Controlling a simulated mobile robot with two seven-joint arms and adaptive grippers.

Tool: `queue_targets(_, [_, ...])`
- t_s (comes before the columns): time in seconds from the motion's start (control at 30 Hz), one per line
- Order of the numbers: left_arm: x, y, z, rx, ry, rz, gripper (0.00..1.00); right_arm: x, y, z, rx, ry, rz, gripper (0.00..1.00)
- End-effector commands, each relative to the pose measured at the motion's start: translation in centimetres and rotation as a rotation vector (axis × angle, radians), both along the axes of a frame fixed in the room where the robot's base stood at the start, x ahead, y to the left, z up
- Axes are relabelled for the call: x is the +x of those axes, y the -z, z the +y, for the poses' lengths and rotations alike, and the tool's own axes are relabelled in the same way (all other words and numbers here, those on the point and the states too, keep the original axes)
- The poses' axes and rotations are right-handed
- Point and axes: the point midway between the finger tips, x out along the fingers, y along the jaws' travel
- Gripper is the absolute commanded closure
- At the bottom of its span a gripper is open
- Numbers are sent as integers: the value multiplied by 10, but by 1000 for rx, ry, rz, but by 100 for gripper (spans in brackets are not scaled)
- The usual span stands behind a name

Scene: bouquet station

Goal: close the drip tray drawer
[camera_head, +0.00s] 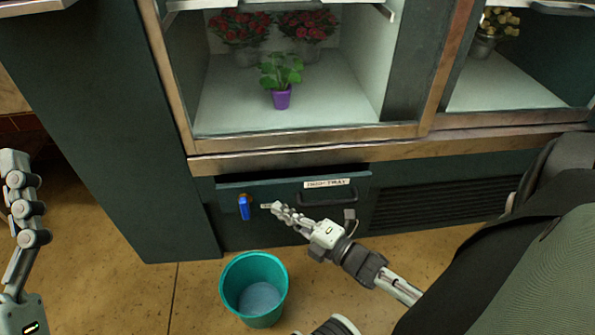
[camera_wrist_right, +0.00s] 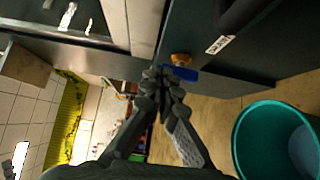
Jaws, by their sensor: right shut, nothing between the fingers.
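The drip tray drawer (camera_head: 286,184) is low in the dark green cabinet, with a white label and a dark bar handle (camera_head: 327,197) on its front. Its front seems to stand out from the cabinet, with a dark gap above it. A blue lever on a brass valve (camera_head: 244,206) is at the drawer's left; the blue lever also shows in the right wrist view (camera_wrist_right: 184,74). My right gripper (camera_head: 267,206) is shut and empty in front of the drawer, its tips close to the blue lever; contact is unclear. My left gripper (camera_head: 22,200) is at the left edge, away from the drawer.
A teal bucket (camera_head: 228,283) stands on the floor below the drawer; it also shows in the right wrist view (camera_wrist_right: 243,145). Above is a display compartment with a purple-potted plant (camera_head: 281,97) and red flowers. A vent grille (camera_head: 440,205) is right of the drawer. Floor at left is clear.

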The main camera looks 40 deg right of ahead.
Motion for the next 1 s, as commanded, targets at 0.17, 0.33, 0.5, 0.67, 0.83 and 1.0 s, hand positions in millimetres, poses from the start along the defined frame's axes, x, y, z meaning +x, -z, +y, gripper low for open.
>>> queue_targets(0.17, [-6, -6, 4, -22, -5, -67, 17, 34, 1, -1, -4, -2, -2, 100])
queue_targets(0.33, [-11, -11, 7, -38, -10, -117, 17, 50, 1, -11, -1, -1, 0, 100])
queue_targets(0.5, [-14, -14, 8, -44, -11, -137, 17, 57, 0, -15, -1, -1, 0, 100])
queue_targets(0.67, [-14, -15, 9, -44, -11, -138, 17, 57, 0, -15, 0, -1, 0, 100])
queue_targets(0.83, [-14, -14, 8, -44, -11, -138, 17, 58, 0, -16, 0, -1, 0, 100])
queue_targets(1.0, [-15, -14, 9, -47, -12, -146, 17, 74, 0, -26, -1, 0, -1, 100])
